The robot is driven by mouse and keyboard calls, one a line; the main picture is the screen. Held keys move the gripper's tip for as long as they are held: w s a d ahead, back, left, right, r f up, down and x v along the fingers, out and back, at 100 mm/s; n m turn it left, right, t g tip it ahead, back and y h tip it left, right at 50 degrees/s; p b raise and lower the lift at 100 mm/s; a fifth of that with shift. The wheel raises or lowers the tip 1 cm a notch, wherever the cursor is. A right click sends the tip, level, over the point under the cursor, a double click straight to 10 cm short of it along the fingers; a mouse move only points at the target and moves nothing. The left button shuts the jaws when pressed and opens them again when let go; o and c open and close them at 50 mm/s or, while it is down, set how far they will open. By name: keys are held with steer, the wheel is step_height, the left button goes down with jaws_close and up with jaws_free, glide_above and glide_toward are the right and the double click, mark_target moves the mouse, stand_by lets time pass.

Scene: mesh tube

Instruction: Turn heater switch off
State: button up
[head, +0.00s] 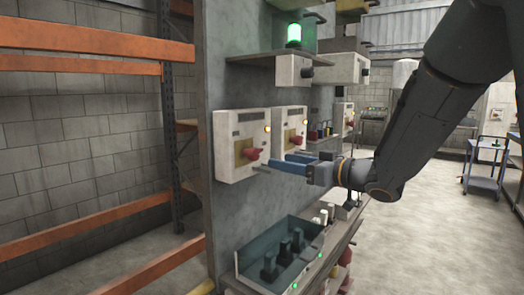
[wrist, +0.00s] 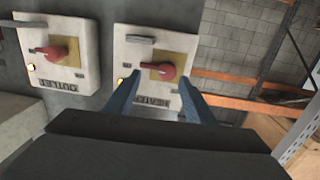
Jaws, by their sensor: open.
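The near switch box (head: 226,150) is off-white, with a red rotary knob (head: 251,154) on a yellow plate and a lit amber lamp. In the wrist view this box (wrist: 125,48) is on the right; its label is upside down, partly hidden and hard to read, perhaps HEATER. Its knob (wrist: 163,70) has its lever toward the left of the picture. My gripper (head: 280,165) is open with blue fingers pointing at this box. In the wrist view my gripper (wrist: 159,77) has its fingertips on either side of the knob; I cannot tell whether they touch it.
A second similar box (head: 290,122) with red knob and amber lamp is beside it; it also shows in the wrist view (wrist: 80,75). A green lamp (head: 294,35) glows on a shelf above. A tray with dark levers (head: 244,262) juts out below. Orange racking (head: 90,40) stands left.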

mark_target(257, 154)
steer(key=shift+n+g+y, duration=0.3)
steer(key=shift+g+y, duration=0.1)
steer(key=shift+y, duration=0.2)
steer(key=x, duration=0.2)
steer(key=p+x, duration=0.1)
steer(key=x, duration=0.2)
steer(key=s+r+p+x, duration=0.1)
steer(key=x, duration=0.1)
steer(key=shift+w+a, duration=0.3)
steer(key=shift+a, duration=0.4)
steer(key=c, duration=1.1)
steer(key=shift+o, duration=0.2)
